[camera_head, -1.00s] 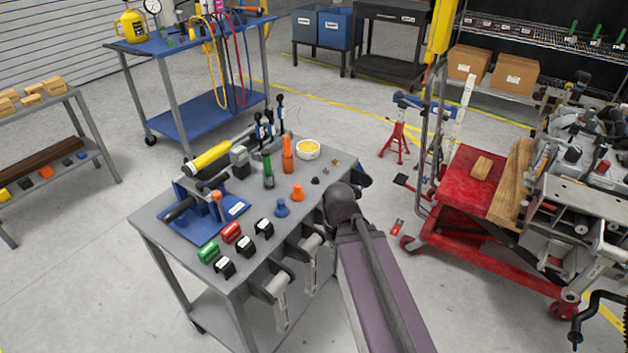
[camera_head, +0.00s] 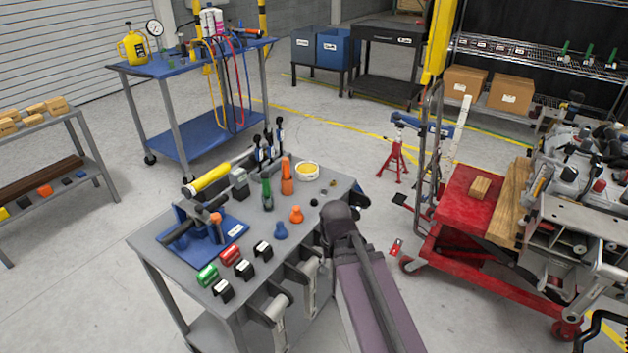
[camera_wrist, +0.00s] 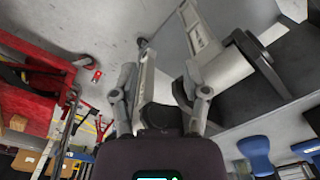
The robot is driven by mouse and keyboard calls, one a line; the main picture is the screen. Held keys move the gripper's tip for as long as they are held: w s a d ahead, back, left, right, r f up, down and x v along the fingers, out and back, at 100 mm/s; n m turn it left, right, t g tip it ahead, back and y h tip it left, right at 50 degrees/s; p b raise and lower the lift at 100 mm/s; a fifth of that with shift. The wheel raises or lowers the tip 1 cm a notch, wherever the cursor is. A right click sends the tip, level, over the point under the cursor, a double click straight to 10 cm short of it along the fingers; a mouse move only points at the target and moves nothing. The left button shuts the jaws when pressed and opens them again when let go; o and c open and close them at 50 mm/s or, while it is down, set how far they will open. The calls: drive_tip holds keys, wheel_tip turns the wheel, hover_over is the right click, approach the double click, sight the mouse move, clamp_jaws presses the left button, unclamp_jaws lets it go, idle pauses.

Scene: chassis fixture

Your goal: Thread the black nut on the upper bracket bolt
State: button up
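Small dark pieces lie near the right edge of the grey workbench (camera_head: 150,240), and one of them looks like the black nut (camera_head: 314,201). It is too small to make out clearly. The metal chassis fixture (camera_head: 580,215) stands at the far right; I cannot pick out the upper bracket bolt on it. My gripper is hidden behind my arm at the bench's right edge in the head view. Pale bench arms show behind the fingers.
Pale arms with grey rollers (camera_head: 274,308) hang from the bench's near side, close to my gripper. Orange and blue knobs (camera_head: 296,214) stand near my arm.

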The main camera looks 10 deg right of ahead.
sight(314, 200)
drive_tip(key=w+r+m+p, duration=0.2)
drive_tip(key=w+m, duration=0.1)
drive_tip(key=w, duration=0.1)
drive_tip(key=w+r+m+p, duration=0.2)
drive_tip(key=w, duration=0.1)
drive_tip(key=w+r+m+p, duration=0.2)
drive_tip(key=w+r+m, duration=0.1)
drive_tip(key=w, duration=0.1)
drive_tip(key=shift+w+r+m, duration=0.1)
drive_tip(key=shift+w+m, duration=0.2)
drive_tip(key=shift+w, duration=0.05)
drive_tip(key=w+r+m+p, duration=0.6)
drive_tip(key=w+m, duration=0.5)
drive_tip(key=w, duration=0.2)
drive_tip(key=shift+w+r+m+p, duration=0.15)
drive_tip(key=shift+m+p, duration=0.15)
drive_tip(key=shift+p, duration=0.1)
wheel_tip(314, 200, down, 6)
drive_tip(key=b, duration=0.6)
drive_tip(key=shift+f+b, duration=2.4)
drive_tip(key=shift+f, duration=0.05)
drive_tip(key=shift+r, duration=0.3)
